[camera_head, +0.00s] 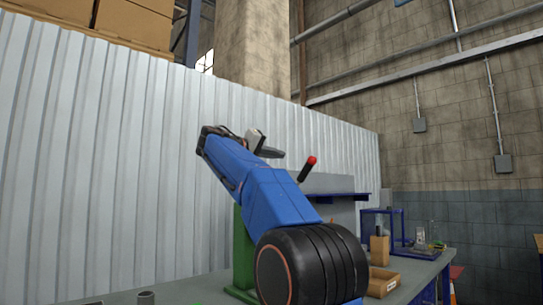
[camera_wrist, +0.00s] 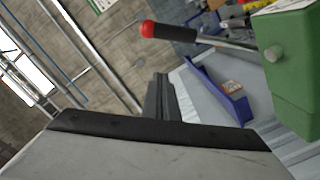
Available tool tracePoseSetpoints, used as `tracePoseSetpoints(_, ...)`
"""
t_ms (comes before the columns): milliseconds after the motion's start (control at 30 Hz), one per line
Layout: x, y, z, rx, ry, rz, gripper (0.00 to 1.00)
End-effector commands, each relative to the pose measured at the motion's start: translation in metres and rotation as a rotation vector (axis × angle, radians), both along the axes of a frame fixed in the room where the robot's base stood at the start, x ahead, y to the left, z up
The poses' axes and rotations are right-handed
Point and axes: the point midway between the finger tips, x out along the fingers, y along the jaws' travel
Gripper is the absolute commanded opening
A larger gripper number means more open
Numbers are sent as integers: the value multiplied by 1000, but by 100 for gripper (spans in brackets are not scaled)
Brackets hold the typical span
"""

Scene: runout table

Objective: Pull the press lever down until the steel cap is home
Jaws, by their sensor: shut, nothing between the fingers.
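The press lever (camera_head: 307,168) is a dark rod with a red ball knob, angled up to the right in the head view. In the wrist view the lever (camera_wrist: 205,40) runs from the red knob at upper left to a pivot on the green press (camera_wrist: 297,75). The green press column (camera_head: 241,255) is partly hidden behind my arm in the head view. My gripper (camera_head: 279,154) is shut and empty, a little left of the knob in the head view. In the wrist view my gripper (camera_wrist: 162,80) is below the knob, apart from the lever. I cannot make out the steel cap.
A blue shelf (camera_head: 345,196) is behind the press; in the wrist view it holds a small brown box (camera_wrist: 231,87). A wooden tray (camera_head: 382,282) and a wooden block (camera_head: 379,250) stand on the bench at right. A grey cylinder (camera_head: 146,298) is at front left. A corrugated wall (camera_head: 90,170) stands behind.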

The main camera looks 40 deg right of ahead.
Motion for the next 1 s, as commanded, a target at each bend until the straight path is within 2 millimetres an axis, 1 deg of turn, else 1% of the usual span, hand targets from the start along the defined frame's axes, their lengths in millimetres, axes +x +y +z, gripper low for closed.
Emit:
tracePoseSetpoints(33, -1, -9, 0, 1, 0, -4, 0)
tracePoseSetpoints(100, 0, -20, -1, 1, 0, -2, 0)
tracePoseSetpoints(400, 2, -58, -2, 1, 1, -2, 0)
tracePoseSetpoints(800, -24, -65, -23, 1, 2, 0, 0)
tracePoseSetpoints(1000, -27, -67, -27, 1, 0, 0, 0)
